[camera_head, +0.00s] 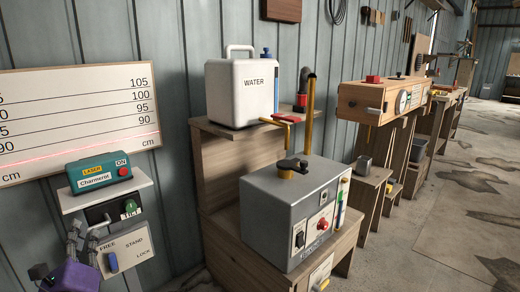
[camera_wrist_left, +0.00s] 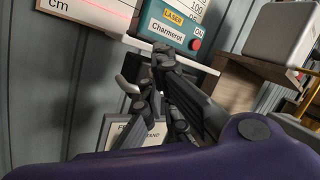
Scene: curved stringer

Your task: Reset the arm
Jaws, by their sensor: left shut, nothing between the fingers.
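My left gripper (camera_head: 82,241) is at the lower left in the head view, in front of the laser stand. Its purple wrist (camera_head: 75,277) is at the bottom edge. The gripper also shows in the left wrist view (camera_wrist_left: 165,58), its dark fingers shut and empty. They point up toward the teal laser box (camera_wrist_left: 167,22), which also shows in the head view (camera_head: 99,172). The fingers partly hide the FREE/STAND/LOCK panel (camera_head: 125,248) and the parts by the green knob (camera_head: 130,207). I cannot tell whether they touch the stand. My right gripper is not in view.
A centimetre board (camera_head: 60,110) with a red laser line hangs behind the stand. To the right are a white WATER tank (camera_head: 240,95) and a grey machine (camera_head: 270,225) on wooden stands. A wooden box with a gauge (camera_head: 360,102) stands farther right. Open floor (camera_head: 450,220) lies at the right.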

